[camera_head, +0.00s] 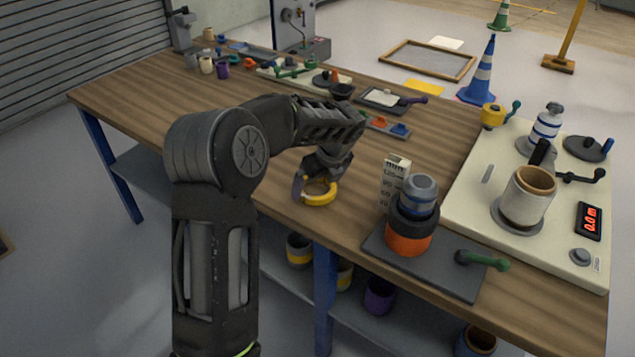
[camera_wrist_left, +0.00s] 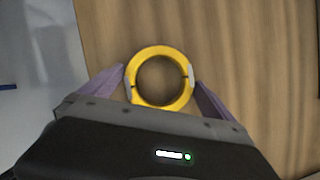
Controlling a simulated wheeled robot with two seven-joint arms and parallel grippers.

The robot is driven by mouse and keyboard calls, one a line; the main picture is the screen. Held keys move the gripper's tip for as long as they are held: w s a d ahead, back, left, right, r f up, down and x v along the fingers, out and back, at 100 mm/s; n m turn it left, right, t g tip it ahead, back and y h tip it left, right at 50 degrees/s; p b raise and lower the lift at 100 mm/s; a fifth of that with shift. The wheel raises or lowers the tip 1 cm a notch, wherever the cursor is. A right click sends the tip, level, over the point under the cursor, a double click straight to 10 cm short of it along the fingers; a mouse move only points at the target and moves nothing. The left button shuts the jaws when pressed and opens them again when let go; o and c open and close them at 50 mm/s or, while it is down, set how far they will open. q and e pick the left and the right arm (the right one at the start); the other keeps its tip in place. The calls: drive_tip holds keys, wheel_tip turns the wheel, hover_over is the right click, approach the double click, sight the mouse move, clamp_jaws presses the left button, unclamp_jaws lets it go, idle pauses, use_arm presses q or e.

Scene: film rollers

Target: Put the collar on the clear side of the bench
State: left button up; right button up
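The yellow collar (camera_head: 320,197), a thick open ring, is over the wooden bench (camera_head: 260,170) close to its front edge. In the left wrist view the collar (camera_wrist_left: 160,50) sits between the purple fingers, with bare wood through its hole. My left gripper (camera_head: 316,187) points down, its fingertips against the two sides of the ring; it looks shut on it. I cannot tell whether the collar touches the bench top. My right gripper is not in view.
Right of the gripper, a grey plate (camera_head: 445,270) holds an orange-and-black stack (camera_head: 409,238), beside a marked block (camera_head: 395,180). A cream panel (camera_head: 465,205) bears a pot (camera_head: 527,195). Small parts and trays line the back. The bench's left front is bare.

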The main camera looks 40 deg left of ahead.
use_arm(q)
drive_tip(key=v, duration=1.2)
